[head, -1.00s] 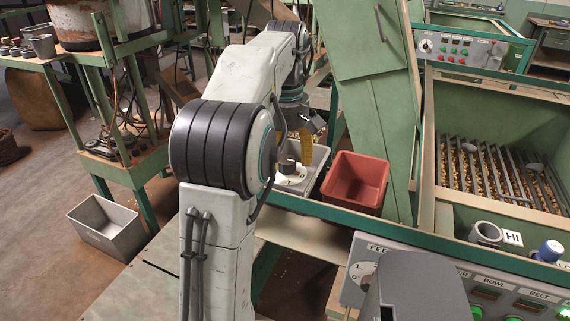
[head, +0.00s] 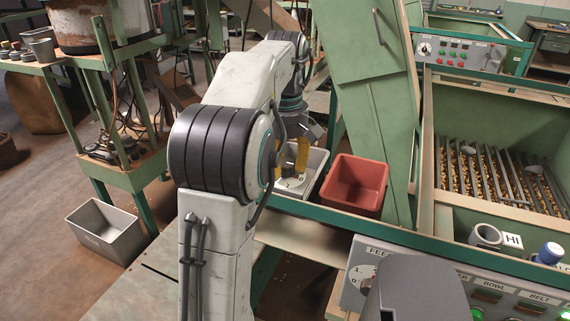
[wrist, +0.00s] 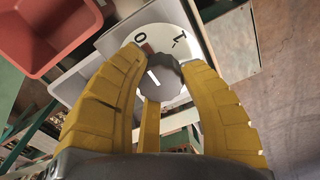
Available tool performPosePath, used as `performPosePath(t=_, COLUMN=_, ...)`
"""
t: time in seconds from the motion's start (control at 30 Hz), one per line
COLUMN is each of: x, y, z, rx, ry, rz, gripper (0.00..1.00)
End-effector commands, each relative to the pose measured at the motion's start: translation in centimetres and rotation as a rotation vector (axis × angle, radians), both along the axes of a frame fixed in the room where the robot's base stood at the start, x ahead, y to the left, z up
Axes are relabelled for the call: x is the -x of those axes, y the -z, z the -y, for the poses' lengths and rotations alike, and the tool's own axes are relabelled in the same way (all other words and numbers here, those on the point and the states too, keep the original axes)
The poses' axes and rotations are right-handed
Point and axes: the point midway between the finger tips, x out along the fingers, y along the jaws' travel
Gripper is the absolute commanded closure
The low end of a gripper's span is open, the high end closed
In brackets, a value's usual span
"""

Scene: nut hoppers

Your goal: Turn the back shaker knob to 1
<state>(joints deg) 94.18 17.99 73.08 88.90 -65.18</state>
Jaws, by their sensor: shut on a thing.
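The back shaker knob is a grey, ridged knob (wrist: 165,76) on a white dial (wrist: 158,32) marked 0 and 1. In the wrist view, the 0 is at the dial's upper left and the 1 at its upper right. A short white line shows on the knob; its upper end leans toward the 0 side. My gripper (wrist: 165,62) has its yellow fingers closed on the knob from both sides. In the head view, my gripper (head: 291,166) reaches down to the white dial (head: 290,184), and its fingers mostly hide the knob.
A red bin (head: 355,184) stands just right of the dial, close to my gripper. A green chute (head: 375,110) rises behind it. A front panel (head: 480,285) carries another 0–1 dial (head: 362,274), partly hidden. A grey bin (head: 104,228) sits on the floor at left.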

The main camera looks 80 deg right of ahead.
Motion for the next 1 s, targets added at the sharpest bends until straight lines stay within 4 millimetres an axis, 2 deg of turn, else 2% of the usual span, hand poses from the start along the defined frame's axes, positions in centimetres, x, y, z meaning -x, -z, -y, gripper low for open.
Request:
performPosePath(t=0.03, x=-0.06, y=0.04, z=0.00, rx=-0.001, ry=-0.002, rz=0.000, gripper=0.81)
performPosePath(t=0.2, x=-0.08, y=0.06, z=0.00, rx=-0.001, ry=-0.002, rz=0.000, gripper=0.96)
performPosePath(t=0.63, x=-0.13, y=0.04, z=0.00, rx=-0.005, ry=0.035, rz=0.000, gripper=0.96)
performPosePath(t=1.0, x=-0.07, y=-0.11, z=0.07, rx=-0.006, ry=0.301, rz=0.000, gripper=0.97)
